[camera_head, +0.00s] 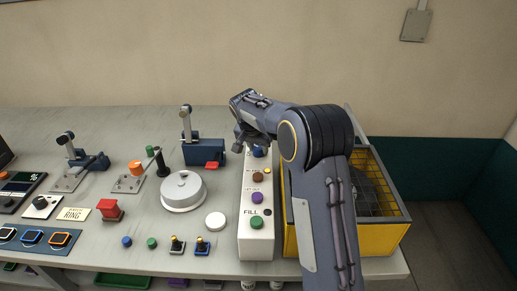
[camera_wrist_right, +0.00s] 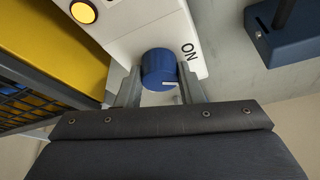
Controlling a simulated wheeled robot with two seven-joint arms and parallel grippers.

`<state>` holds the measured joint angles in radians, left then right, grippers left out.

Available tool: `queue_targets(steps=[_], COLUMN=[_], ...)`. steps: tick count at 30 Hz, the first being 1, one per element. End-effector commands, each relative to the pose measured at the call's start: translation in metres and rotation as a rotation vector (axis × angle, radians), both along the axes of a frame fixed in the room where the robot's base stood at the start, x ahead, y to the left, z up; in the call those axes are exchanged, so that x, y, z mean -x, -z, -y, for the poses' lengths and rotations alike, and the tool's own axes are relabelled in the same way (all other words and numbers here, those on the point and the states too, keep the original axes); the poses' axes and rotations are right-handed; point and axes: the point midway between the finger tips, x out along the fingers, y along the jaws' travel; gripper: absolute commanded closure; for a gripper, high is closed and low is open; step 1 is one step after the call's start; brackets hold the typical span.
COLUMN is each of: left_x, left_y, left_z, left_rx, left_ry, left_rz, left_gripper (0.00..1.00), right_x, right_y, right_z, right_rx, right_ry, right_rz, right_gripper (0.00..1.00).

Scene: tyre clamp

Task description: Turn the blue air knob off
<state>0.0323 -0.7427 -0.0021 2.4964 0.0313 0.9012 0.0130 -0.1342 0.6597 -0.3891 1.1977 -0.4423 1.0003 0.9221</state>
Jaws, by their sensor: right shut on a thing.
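The blue air knob (camera_wrist_right: 158,68) is on the white control box (camera_wrist_right: 130,30), with "ON" printed beside it and a white pointer mark at its lower right edge. In the head view the knob (camera_head: 258,152) shows at the far end of the white box (camera_head: 256,240), partly covered by my right arm. My right gripper (camera_wrist_right: 160,88) has one finger on each side of the knob and is shut on it. In the head view the right gripper (camera_head: 245,143) reaches over the far end of the box. My left gripper is not in view.
A yellow cage (camera_head: 375,242) stands right of the white box. A blue-based lever unit (camera_head: 203,153) and a round grey disc (camera_head: 183,190) are to its left. Brown, purple and green buttons (camera_head: 257,222) line the box. Several small knobs and switches cover the table's left side.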

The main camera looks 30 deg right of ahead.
Motion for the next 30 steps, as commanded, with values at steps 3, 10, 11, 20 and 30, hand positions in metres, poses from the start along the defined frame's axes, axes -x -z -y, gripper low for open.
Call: queue_targets(steps=[3,10,11,20,30], left_x=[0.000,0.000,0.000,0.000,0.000], left_y=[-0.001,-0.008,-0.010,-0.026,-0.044], left_z=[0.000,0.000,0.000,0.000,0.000], left_rx=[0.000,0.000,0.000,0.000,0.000], left_ry=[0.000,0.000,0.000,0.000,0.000], left_rz=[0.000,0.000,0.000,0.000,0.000], left_gripper=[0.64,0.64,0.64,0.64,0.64], right_x=[-0.002,-0.003,-0.003,-0.004,-0.005], right_y=[-0.001,-0.002,-0.002,-0.003,-0.002], right_z=[-0.001,-0.002,-0.002,-0.001,-0.001], right_rx=[0.002,0.002,0.003,0.002,0.000], right_ry=[0.110,0.329,0.357,0.639,0.887], right_rz=[0.000,0.000,0.000,0.001,0.000], right_gripper=[0.89,0.89,0.89,0.89,0.89])
